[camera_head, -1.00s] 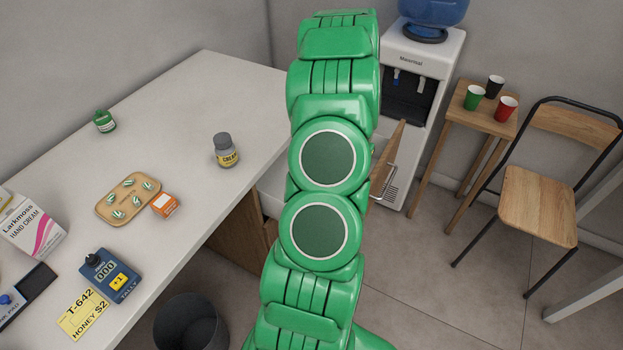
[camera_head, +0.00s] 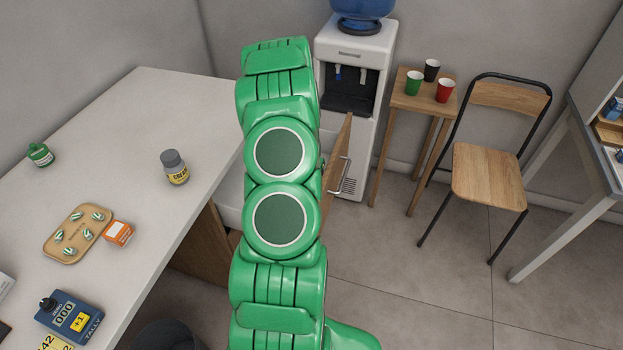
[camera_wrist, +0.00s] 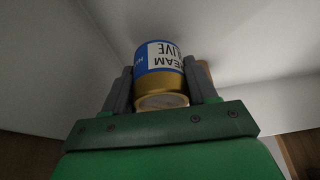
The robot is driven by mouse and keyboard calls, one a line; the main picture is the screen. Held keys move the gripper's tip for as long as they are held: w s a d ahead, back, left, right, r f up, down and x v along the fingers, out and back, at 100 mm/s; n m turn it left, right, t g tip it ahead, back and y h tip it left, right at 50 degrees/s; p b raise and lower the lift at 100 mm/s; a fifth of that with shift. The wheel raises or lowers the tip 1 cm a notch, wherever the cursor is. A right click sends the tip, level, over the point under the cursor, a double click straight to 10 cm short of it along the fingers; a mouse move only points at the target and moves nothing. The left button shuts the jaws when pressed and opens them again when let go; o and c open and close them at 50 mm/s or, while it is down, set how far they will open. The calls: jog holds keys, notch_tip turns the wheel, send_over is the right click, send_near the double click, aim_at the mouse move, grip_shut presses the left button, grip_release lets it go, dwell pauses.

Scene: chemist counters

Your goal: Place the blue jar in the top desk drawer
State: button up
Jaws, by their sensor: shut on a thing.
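The blue jar (camera_wrist: 155,58), with a gold lid and a white label, is between the two fingers of my gripper (camera_wrist: 162,80) in the wrist view. The gripper is shut on it, and pale surfaces lie beyond. In the head view my green arm hides the gripper and the jar. The desk drawer (camera_head: 338,160) stands pulled out at the desk's far right end. Its wooden front with a metal handle shows to the right of my arm, and most of its inside is hidden behind the arm.
A water dispenser (camera_head: 385,55), a stool with cups (camera_head: 408,103) and a chair (camera_head: 488,178) stand behind.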

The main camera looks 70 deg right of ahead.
jog(key=shift+f, duration=1.7)
jog(key=o, duration=1.1)
jog(key=shift+f, duration=0.1)
jog(key=shift+v, duration=6.15)
